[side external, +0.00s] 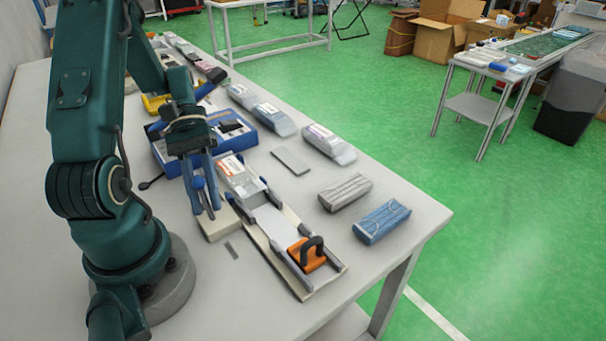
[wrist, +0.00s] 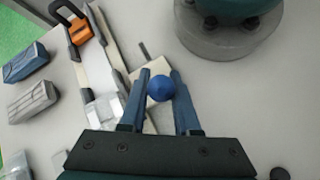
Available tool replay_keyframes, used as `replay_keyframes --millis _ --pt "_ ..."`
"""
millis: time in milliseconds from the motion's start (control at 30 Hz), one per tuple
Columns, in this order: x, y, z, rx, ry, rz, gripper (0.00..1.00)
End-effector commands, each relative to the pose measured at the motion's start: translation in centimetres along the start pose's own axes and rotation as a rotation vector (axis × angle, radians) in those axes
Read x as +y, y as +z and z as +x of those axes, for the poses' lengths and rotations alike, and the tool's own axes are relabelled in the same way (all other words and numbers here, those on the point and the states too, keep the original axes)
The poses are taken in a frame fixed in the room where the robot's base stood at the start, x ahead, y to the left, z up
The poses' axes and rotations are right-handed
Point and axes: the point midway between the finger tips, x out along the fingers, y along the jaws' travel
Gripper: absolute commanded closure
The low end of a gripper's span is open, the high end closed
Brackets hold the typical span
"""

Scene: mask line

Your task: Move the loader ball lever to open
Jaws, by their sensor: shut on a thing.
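The loader (side external: 270,222) is a long pale track with grey side rails and an orange block (side external: 306,255) with a black handle at its near end. It also shows in the wrist view (wrist: 97,70). The lever's blue ball (wrist: 160,88) is between my gripper's fingers (wrist: 160,85), above a cream base block (wrist: 150,70). In the side view the ball (side external: 198,183) is partly hidden by the fingers. My gripper (side external: 207,205) points down beside the loader and is shut on the ball. The lever's stem is hidden, so I cannot tell its angle.
A grey mask bundle (side external: 345,192) and a blue mask bundle (side external: 381,221) lie right of the loader. A blue case (side external: 172,160) stands behind my gripper. Several plastic-wrapped packs (side external: 328,146) line the table's far edge. The near table front is clear.

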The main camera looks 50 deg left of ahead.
Motion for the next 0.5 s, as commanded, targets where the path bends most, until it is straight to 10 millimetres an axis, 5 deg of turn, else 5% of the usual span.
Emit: replay_keyframes --millis 467,500 --pt "-0.07 0.01 0.04 -0.018 0.008 0.003 1.0" --pt "-0.07 0.0 0.04 -0.018 0.008 0.003 0.66"
